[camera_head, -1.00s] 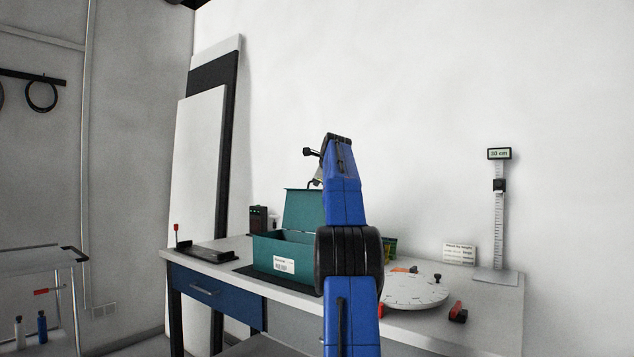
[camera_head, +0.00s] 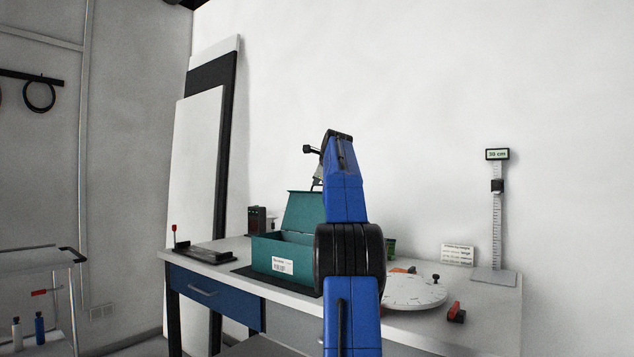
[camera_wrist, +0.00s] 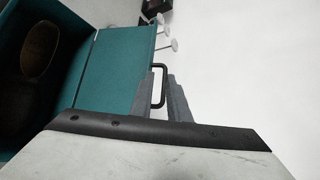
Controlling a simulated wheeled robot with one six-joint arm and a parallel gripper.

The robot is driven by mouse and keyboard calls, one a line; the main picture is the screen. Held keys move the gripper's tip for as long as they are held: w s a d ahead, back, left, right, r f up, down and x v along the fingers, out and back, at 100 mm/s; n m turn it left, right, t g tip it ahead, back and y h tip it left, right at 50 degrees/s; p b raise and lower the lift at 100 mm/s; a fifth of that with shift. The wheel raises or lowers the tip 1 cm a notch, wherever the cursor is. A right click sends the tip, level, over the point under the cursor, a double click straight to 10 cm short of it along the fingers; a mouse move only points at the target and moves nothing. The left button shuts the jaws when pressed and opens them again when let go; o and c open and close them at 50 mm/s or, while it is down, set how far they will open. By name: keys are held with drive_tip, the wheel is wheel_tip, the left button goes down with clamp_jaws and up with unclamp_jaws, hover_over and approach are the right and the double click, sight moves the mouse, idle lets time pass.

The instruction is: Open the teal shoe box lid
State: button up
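The teal shoe box (camera_head: 270,256) stands on a dark mat on the bench, with a white label on its front. Its lid (camera_head: 304,213) is raised, tilted up from the back edge. In the wrist view the lid (camera_wrist: 118,70) has a black handle (camera_wrist: 162,72) on its edge. My gripper (camera_wrist: 163,84) is at this handle, its two grey fingers apart on either side of it. In the head view my gripper (camera_head: 317,182) shows small at the lid's upper edge, partly behind my arm. A brown oval thing (camera_wrist: 40,50) lies inside the dark box.
A round white turntable (camera_head: 412,292) is right of my arm, with a red-and-black item (camera_head: 456,313) nearby. A height gauge (camera_head: 497,215) stands at the back right. A black tray (camera_head: 205,254) is at the left. Tall panels (camera_head: 200,170) lean on the wall.

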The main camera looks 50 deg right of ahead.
drive_tip(key=v, duration=1.5)
drive_tip(key=shift+a+r, duration=0.1)
drive_tip(key=shift+r, duration=0.05)
drive_tip(key=shift+c, duration=0.5)
